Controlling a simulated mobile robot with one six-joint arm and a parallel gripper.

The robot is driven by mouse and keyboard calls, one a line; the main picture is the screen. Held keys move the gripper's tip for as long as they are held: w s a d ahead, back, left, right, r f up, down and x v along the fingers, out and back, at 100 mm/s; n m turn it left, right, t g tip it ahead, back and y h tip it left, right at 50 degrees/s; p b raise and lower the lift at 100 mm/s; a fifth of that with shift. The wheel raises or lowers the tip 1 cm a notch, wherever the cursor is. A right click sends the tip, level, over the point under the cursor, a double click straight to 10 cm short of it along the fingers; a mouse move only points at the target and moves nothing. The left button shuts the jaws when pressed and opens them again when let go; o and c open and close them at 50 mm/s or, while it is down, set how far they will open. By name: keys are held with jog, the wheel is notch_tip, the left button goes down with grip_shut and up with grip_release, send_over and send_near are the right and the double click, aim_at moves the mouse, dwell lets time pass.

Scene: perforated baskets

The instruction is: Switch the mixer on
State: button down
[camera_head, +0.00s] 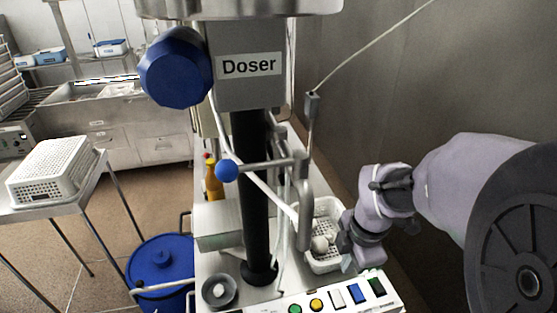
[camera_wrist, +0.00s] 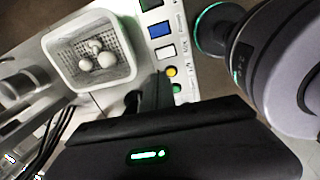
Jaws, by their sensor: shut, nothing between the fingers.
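A white control panel (camera_head: 330,301) is at the bottom of the head view, with a green button (camera_head: 295,308), a yellow button (camera_head: 316,305), a white switch (camera_head: 338,298), a blue switch (camera_head: 355,293) and a dark green switch (camera_head: 376,286). The wrist view shows the same row, with the yellow button (camera_wrist: 171,71) and green button (camera_wrist: 176,88) nearest the fingers. My gripper (camera_wrist: 158,82) is shut and empty beside these buttons; contact cannot be told. In the head view it (camera_head: 348,260) is by the basket, above the panel's back edge.
A white perforated basket (camera_head: 312,262) holding white round objects stands behind the panel; it also shows in the wrist view (camera_wrist: 128,72). A black column (camera_head: 254,190), the Doser (camera_head: 250,92) and a blue-knobbed lever (camera_head: 227,170) rise to the left. A grey wall is at right.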

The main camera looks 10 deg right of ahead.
aim_at(335, 293)
jog(key=shift+n, duration=0.4)
jog(key=f+b, duration=0.1)
jog(key=f, duration=0.3)
jog(key=w+f+b, duration=0.1)
jog(key=f+b, duration=0.1)
jog(key=f, duration=0.3)
jog(key=w+f+b, duration=0.1)
jog(key=f+b, duration=0.1)
jog(key=f, duration=0.3)
jog(key=shift+d+f, duration=0.1)
jog(key=shift+d, duration=0.05)
